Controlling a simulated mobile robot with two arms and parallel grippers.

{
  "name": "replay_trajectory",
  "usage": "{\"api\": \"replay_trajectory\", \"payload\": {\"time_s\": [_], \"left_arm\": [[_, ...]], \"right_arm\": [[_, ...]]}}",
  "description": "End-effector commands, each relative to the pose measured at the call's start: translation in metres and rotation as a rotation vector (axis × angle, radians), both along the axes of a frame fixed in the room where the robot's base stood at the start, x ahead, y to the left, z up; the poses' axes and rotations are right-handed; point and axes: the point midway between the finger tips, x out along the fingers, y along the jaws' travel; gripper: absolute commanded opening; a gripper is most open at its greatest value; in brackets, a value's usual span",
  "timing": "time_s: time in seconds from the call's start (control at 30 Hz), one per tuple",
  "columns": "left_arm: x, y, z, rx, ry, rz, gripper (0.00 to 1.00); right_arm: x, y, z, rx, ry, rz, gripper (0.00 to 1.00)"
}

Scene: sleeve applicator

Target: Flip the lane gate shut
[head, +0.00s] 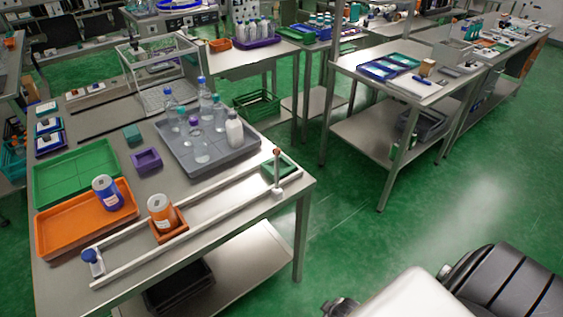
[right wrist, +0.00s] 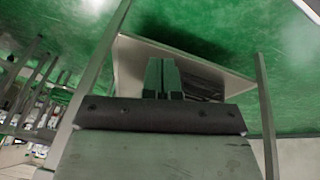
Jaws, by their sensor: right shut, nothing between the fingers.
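A lane of two pale rails (head: 188,238) runs along the front edge of the near steel table. At its right end an upright arm with a brown knob (head: 277,154) stands on a white base; it looks like the lane gate, standing up. At the left end is a white block with a blue knob (head: 90,256). My right gripper (right wrist: 163,75) shows in the right wrist view, shut and empty, away from the gate. My left gripper is out of view.
An orange tray (head: 60,238) with a blue jar (head: 108,193), a green tray (head: 75,173) and a grey tray (head: 215,160) of bottles lie behind the lane. A small green tray (head: 291,175) is beside the upright arm. Green floor (head: 340,235) is clear right of the table.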

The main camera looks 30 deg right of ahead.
Motion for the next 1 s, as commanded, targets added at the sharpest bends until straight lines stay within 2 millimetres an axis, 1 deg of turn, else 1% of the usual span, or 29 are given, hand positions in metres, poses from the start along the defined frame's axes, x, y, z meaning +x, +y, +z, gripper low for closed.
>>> {"api": "replay_trajectory", "payload": {"time_s": [0.03, 0.17, 0.27, 0.3, 0.37, 0.4, 0.47, 0.5, 0.57, 0.6, 0.67, 0.7, 0.8, 0.9, 1.0], "left_arm": [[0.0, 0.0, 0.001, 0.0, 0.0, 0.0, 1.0], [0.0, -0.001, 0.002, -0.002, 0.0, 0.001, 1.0], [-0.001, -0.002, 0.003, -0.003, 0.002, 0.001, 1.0], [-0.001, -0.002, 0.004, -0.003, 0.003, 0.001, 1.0], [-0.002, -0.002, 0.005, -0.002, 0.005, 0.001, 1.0], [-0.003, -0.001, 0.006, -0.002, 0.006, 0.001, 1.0], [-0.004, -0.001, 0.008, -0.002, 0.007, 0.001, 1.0], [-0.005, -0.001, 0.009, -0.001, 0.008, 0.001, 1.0], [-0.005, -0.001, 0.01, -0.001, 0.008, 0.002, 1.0], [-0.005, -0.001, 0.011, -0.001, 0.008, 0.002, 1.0], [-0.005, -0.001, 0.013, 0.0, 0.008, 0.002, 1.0], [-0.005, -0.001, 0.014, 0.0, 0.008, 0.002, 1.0], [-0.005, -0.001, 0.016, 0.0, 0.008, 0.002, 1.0], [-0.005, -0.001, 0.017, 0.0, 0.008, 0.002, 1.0], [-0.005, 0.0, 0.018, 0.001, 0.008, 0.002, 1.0]], "right_arm": [[0.018, -0.008, 0.011, -0.008, -0.024, 0.011, 0.0], [0.061, -0.025, 0.041, -0.02, -0.079, 0.039, 0.0], [0.098, -0.039, 0.073, -0.028, -0.127, 0.069, 0.0], [0.115, -0.045, 0.09, -0.033, -0.15, 0.085, 0.0], [0.143, -0.053, 0.119, -0.04, -0.188, 0.114, 0.0], [0.163, -0.059, 0.144, -0.046, -0.217, 0.141, 0.0], [0.194, -0.067, 0.187, -0.055, -0.261, 0.19, 0.0], [0.212, -0.069, 0.219, -0.059, -0.29, 0.227, 0.0], [0.235, -0.072, 0.267, -0.069, -0.326, 0.292, 0.0], [0.246, -0.071, 0.3, -0.075, -0.345, 0.34, 0.0], [0.256, -0.067, 0.345, -0.084, -0.364, 0.413, 0.0], [0.26, -0.064, 0.373, -0.09, -0.373, 0.461, 0.0], [0.257, -0.055, 0.43, -0.105, -0.375, 0.576, 0.0], [0.246, -0.046, 0.47, -0.118, -0.362, 0.666, 0.0], [0.235, -0.039, 0.494, -0.126, -0.346, 0.729, 0.0]]}}
